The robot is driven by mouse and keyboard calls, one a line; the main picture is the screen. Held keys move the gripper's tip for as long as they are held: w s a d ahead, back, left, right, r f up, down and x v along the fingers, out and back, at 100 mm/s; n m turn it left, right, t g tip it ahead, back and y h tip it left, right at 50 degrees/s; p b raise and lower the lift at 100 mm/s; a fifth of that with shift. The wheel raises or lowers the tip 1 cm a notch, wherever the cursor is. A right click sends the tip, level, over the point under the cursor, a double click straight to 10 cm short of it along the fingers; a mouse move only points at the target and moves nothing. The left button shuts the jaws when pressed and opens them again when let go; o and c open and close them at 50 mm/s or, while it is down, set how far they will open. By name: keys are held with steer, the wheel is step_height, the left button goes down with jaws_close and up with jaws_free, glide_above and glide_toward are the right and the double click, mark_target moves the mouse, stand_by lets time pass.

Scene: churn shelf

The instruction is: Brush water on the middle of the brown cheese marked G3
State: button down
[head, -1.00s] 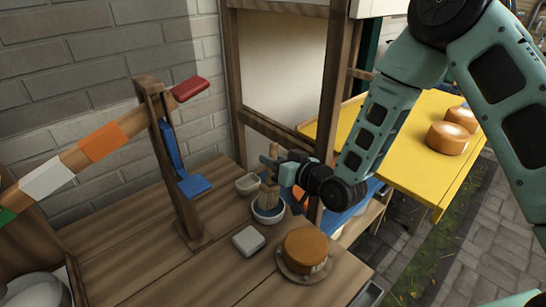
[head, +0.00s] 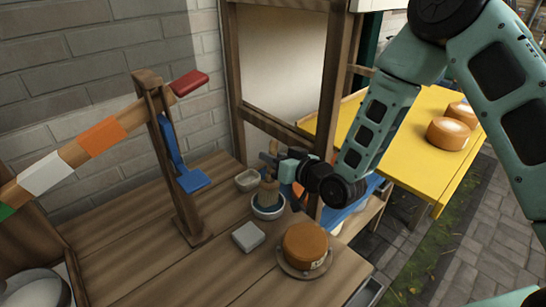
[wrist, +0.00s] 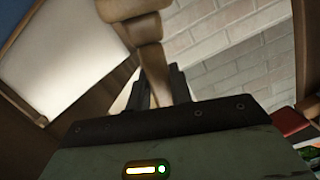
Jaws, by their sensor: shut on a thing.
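A brown cheese (head: 304,241) sits on a round board (head: 291,270) near the right edge of the wooden bench. A small label shows on its side, but I cannot read it. My gripper (head: 274,163) is shut on the wooden handle of a brush (head: 268,190), behind the cheese and a little to its left. The brush points down, its lower end within a round bowl (head: 269,213) with a bluish inside. The bristle tip is hidden by the bowl. In the wrist view, the brush handle (wrist: 150,60) stands between my fingers (wrist: 160,88).
A small empty-looking dish (head: 247,180) stands behind the bowl, and a grey block (head: 248,236) lies in front of it. A wooden post (head: 166,150) with a striped beam stands left. A yellow shelf (head: 400,140) with other cheeses (head: 448,134) is at right.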

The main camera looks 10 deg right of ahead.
mark_target(273, 144)
steer(key=shift+f+b, duration=0.5)
steer(key=shift+b, duration=0.1)
stand_by(1.6)
steer(key=shift+r, duration=0.1)
steer(key=shift+r+p, duration=2.1)
steer(key=shift+r, duration=1.4)
